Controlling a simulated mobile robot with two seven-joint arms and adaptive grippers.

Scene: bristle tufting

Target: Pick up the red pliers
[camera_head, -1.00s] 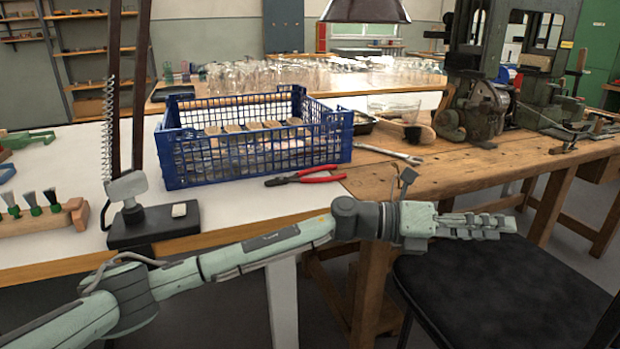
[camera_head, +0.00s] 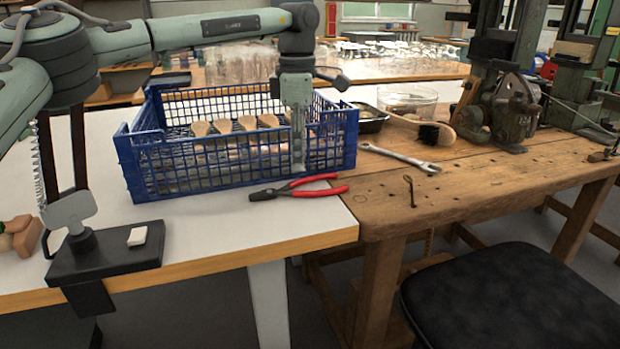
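The red pliers (camera_head: 317,192) lie on the white tabletop in front of the blue crate. Their dark jaws point left and their red handles spread to the right. My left gripper (camera_head: 298,168) hangs pointing down in front of the crate's wall, its tips just above the pliers in the picture. Whether the tips touch the pliers is not clear. The fingers are seen edge-on, so their opening does not show. My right gripper is not in view.
The blue crate (camera_head: 165,165) holds wooden brush blocks close behind the pliers. A wrench (camera_head: 400,157), a brush (camera_head: 433,133) and a dark tray (camera_head: 372,122) lie to the right. A black-based stand (camera_head: 107,255) is at left. A black stool (camera_head: 500,300) stands front right.

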